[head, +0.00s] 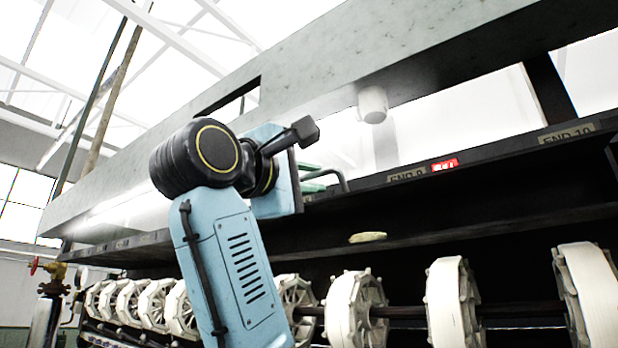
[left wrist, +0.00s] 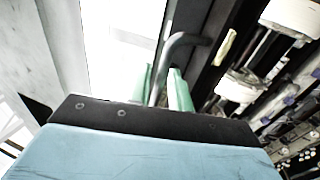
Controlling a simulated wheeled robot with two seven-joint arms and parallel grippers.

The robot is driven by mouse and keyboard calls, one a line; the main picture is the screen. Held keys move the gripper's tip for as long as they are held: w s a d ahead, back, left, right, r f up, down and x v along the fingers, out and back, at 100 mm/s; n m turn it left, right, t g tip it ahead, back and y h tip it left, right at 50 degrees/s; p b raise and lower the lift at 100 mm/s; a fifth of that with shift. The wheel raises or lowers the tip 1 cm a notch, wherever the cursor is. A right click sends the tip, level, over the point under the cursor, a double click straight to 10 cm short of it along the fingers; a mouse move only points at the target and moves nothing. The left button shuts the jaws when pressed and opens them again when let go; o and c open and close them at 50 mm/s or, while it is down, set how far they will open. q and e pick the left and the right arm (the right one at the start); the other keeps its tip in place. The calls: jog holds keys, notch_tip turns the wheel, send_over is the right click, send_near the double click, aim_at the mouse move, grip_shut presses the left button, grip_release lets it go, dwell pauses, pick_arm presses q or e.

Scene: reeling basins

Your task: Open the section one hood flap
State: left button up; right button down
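My left gripper (head: 312,178) is up at the long dark rail below the hood, at the middle of the head view. Its two green fingers lie on either side of a grey bent bar handle (head: 340,178). In the left wrist view the handle (left wrist: 188,40) runs down between the fingers (left wrist: 165,88), which look closed against it. The long pale grey-green hood (head: 420,60) runs across the top. A bright, pale panel (head: 465,120) spans between hood and rail; I cannot tell whether this is the flap or how far it is open. My right gripper is not in view.
The dark rail carries END 9 (head: 407,175) and END 10 (head: 566,134) labels and a red sign (head: 445,165). Below it several white reels (head: 452,300) sit on a dark shaft. A brass valve (head: 54,278) stands far left. A white cylinder (head: 373,104) hangs under the hood.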

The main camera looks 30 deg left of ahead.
pick_arm(q)
jog(key=shift+o, duration=0.2)
jog(key=b+v, duration=1.3)
jog(key=v, duration=0.1)
jog(key=shift+a, duration=0.1)
dwell(0.4)
